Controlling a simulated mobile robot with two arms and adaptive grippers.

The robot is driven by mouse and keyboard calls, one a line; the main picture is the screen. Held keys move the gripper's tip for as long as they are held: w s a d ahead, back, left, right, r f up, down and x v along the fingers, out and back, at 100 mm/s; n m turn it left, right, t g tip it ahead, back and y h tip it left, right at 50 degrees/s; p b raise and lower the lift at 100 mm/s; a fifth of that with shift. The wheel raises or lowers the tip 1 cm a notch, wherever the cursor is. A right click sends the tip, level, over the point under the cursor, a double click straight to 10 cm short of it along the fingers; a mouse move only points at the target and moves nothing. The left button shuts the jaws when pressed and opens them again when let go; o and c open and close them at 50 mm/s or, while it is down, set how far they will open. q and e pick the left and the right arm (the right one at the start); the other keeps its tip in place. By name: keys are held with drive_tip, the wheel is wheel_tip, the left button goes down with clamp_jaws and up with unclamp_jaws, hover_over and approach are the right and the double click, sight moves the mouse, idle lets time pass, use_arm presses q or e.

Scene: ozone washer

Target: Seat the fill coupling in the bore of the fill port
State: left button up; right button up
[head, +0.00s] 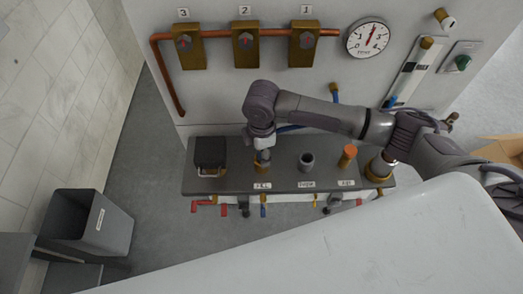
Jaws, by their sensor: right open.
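The fill port (262,169) is a short brass-coloured fitting on the dark shelf, behind a label that seems to read FILL. A small grey piece, likely the fill coupling (263,155), stands upright at its top. I cannot tell how deep it sits in the bore, which is hidden. My right gripper (262,148) points down directly over this piece, close to it. Its jaws are open, though the fingers are small and partly hidden by the wrist. A blue hose (290,128) shows behind my right arm. My left gripper is out of view.
On the shelf (225,186) stand a black box (210,152), a grey open cylinder (307,160) and an orange-topped fitting (347,156). Coloured valve handles hang below the front edge. Brass valves (246,45) and a gauge (368,38) are on the wall. A grey bin (85,230) stands left.

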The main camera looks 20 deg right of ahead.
wheel_tip(320, 180, up, 12)
drive_tip(key=shift+r+b, duration=0.2)
drive_tip(key=shift+b, duration=0.6)
